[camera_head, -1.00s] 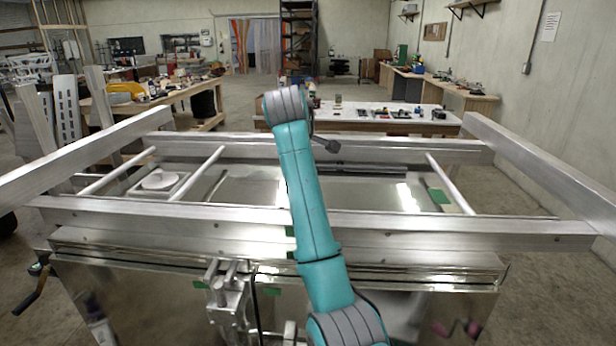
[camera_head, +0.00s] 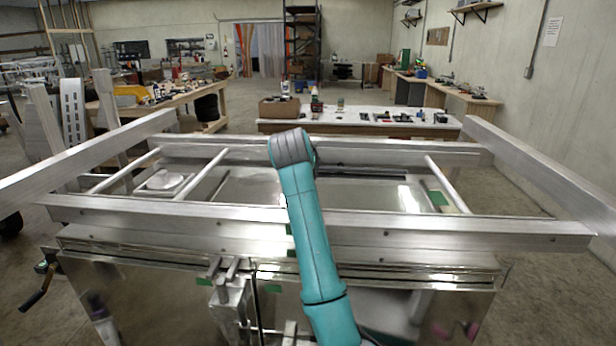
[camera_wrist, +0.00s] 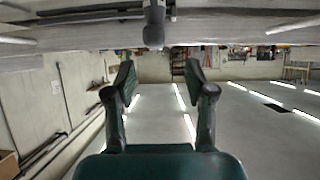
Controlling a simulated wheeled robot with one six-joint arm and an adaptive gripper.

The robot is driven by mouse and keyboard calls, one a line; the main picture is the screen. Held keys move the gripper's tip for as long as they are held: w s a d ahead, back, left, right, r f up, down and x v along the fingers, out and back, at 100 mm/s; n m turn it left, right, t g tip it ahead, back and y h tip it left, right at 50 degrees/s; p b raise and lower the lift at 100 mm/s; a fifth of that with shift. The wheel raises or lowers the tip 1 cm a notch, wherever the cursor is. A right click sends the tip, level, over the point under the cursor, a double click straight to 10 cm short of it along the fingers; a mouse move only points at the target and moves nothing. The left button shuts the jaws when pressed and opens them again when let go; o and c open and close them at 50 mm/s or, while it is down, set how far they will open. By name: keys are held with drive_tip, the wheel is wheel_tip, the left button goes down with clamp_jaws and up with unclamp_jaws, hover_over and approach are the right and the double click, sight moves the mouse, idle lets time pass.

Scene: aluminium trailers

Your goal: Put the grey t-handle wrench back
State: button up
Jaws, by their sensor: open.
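My gripper (camera_wrist: 160,72) is open and empty in the wrist view, its two dark fingers apart. A grey rod with a dark rounded end (camera_wrist: 153,28) shows at the top of the wrist view, beyond the fingertips and apart from them. It may be the grey t-handle wrench, but I cannot tell for sure. Dark bars run sideways beside it. In the head view my teal arm reaches over the aluminium trailer (camera_head: 130,212), and its grey end joint hides the gripper. I cannot make out the wrench there.
The trailer has raised side rails (camera_head: 540,175) and crossbars (camera_head: 448,185). A white table (camera_head: 380,117) with small items and a cardboard box (camera_head: 279,107) stand behind. The wrist view appears upside down, with ceiling lights low.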

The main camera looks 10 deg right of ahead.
drive_tip(key=x, duration=0.2)
drive_tip(key=shift+w+d+f, duration=0.15)
drive_tip(key=shift+w, duration=0.2)
drive_tip(key=shift+d+x, duration=0.1)
drive_tip(key=shift+x, duration=1.25)
drive_tip(key=shift+d+x, duration=0.15)
drive_tip(key=shift+x, duration=1.2)
drive_tip(key=shift+s, duration=0.1)
clamp_jaws()
